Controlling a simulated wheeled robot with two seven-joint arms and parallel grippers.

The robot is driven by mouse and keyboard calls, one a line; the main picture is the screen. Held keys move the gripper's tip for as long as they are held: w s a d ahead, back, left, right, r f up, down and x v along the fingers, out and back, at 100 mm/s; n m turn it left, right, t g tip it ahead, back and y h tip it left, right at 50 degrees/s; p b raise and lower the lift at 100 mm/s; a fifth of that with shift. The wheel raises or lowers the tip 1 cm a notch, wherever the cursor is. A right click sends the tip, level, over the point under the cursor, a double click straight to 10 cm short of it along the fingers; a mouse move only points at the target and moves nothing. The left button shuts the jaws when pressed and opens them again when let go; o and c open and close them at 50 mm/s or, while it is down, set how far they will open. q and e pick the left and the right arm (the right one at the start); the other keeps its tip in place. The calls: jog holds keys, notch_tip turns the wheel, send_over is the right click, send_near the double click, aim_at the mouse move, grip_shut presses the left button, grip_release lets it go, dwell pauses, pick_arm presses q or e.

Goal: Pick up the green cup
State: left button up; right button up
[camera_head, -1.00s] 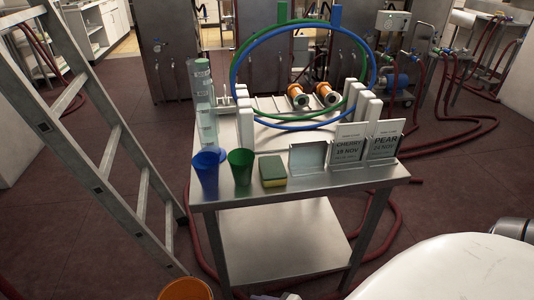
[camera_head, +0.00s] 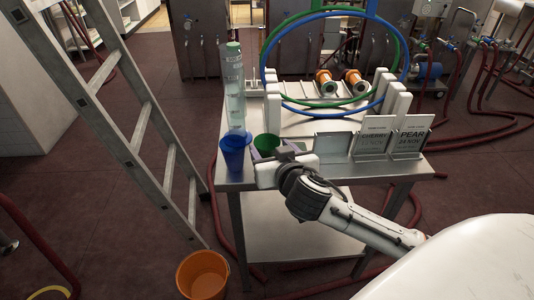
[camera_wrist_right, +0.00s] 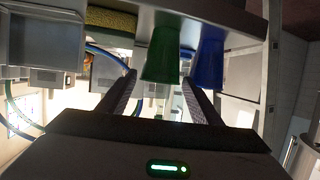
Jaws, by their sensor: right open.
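The green cup (camera_head: 266,142) stands upright on the steel table, just right of the blue cup (camera_head: 232,154). My right gripper (camera_head: 273,153) is at the table's front edge, right at the green cup, and hides its lower part in the head view. In the right wrist view, which is upside down, the green cup (camera_wrist_right: 162,48) shows between the two open fingers of my right gripper (camera_wrist_right: 159,80). The blue cup (camera_wrist_right: 210,55) is beside it, outside the fingers. I cannot tell how far the fingers reach around the green cup. My left gripper is out of view.
A sponge (camera_wrist_right: 110,20) lies on the other side of the green cup. A tall clear cylinder (camera_head: 234,90) stands behind the blue cup. Label signs (camera_head: 409,139) stand at the table's right. A ladder (camera_head: 125,110) leans at the left, with an orange bucket (camera_head: 203,275) on the floor.

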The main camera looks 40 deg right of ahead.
aim_at(264, 141)
jog(key=x, duration=0.4)
jog(key=shift+w, duration=0.15)
jog(key=c, duration=0.7)
